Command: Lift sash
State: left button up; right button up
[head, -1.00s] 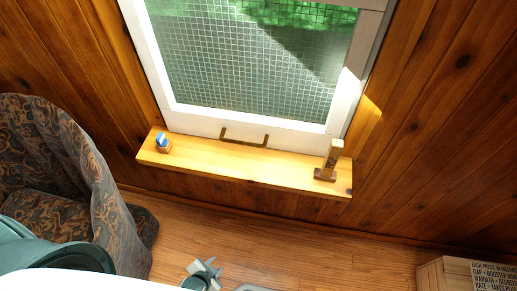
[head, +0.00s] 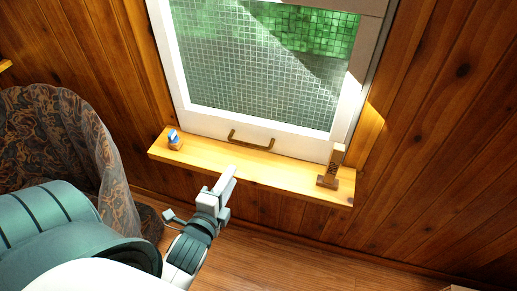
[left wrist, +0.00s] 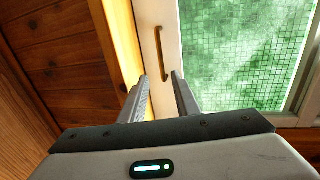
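The white-framed sash (head: 205,122) stands down at the sill, with a meshed pane (head: 260,70) above its bottom rail. A brown bar handle (head: 251,142) is fixed to that rail; it also shows in the left wrist view (left wrist: 161,54), beyond the fingertips. My left gripper (head: 228,178) is in front of the sill, short of the handle and apart from it. In the left wrist view its two fingers (left wrist: 160,82) stand apart with nothing between them. My right gripper is not in view.
The wooden sill (head: 235,168) holds a small blue and white item on a block (head: 175,140) at the left and an upright wooden piece (head: 332,166) at the right. A patterned armchair (head: 62,135) stands at the left. Wood floor (head: 265,255) lies clear below the sill.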

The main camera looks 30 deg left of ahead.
aim_at(249, 145)
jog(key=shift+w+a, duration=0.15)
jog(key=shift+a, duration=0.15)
pick_arm(q)
jog(key=shift+w, duration=0.1)
